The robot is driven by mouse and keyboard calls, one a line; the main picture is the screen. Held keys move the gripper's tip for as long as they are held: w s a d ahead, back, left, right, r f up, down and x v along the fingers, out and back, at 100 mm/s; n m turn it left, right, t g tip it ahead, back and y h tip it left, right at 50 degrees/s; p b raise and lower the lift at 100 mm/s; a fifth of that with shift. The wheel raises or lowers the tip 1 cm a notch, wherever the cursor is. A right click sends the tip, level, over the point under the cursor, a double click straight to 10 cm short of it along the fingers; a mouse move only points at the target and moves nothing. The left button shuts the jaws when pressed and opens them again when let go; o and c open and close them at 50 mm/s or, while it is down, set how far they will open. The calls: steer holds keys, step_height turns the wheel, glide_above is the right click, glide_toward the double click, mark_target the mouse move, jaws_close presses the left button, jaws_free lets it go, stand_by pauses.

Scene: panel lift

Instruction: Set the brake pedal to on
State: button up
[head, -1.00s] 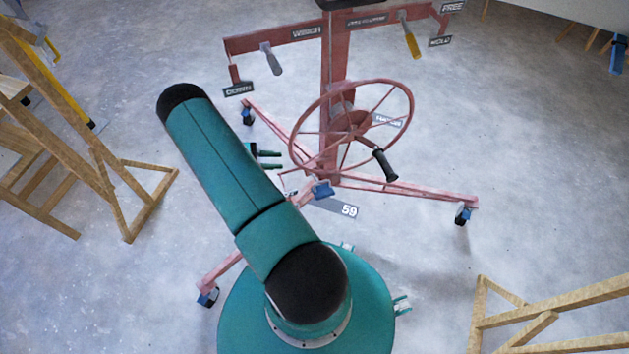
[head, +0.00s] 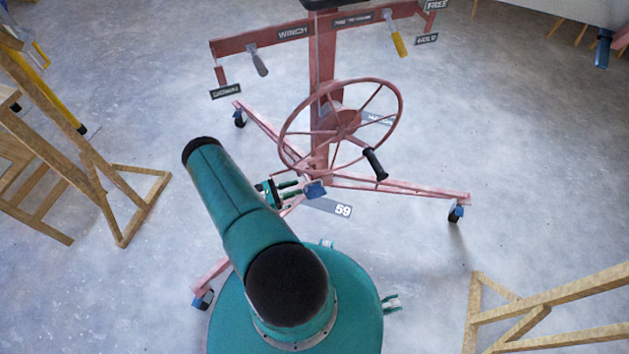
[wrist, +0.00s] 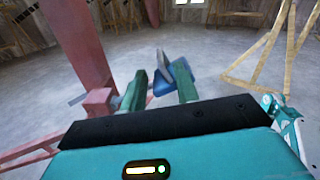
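The blue brake pedal (head: 314,190) sits low at the foot of the red lift's post, below the spoked handwheel (head: 340,125). In the wrist view the blue pedal (wrist: 180,75) shows ahead, between and just beyond my fingertips. My gripper (head: 295,188) is just left of the pedal in the head view, its green fingers pointing toward it. In the wrist view my gripper (wrist: 160,88) has its two fingers spread apart with nothing clearly held. Whether a finger touches the pedal cannot be told.
The red lift's legs (head: 400,188) spread over the floor on blue casters. Winch lever (head: 259,62) and yellow-handled lever (head: 398,42) are on the crossbar above. Wooden frames stand left (head: 125,205) and right (head: 550,300).

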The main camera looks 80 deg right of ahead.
mark_target(308, 183)
steer(key=x, duration=0.9)
jaws_close()
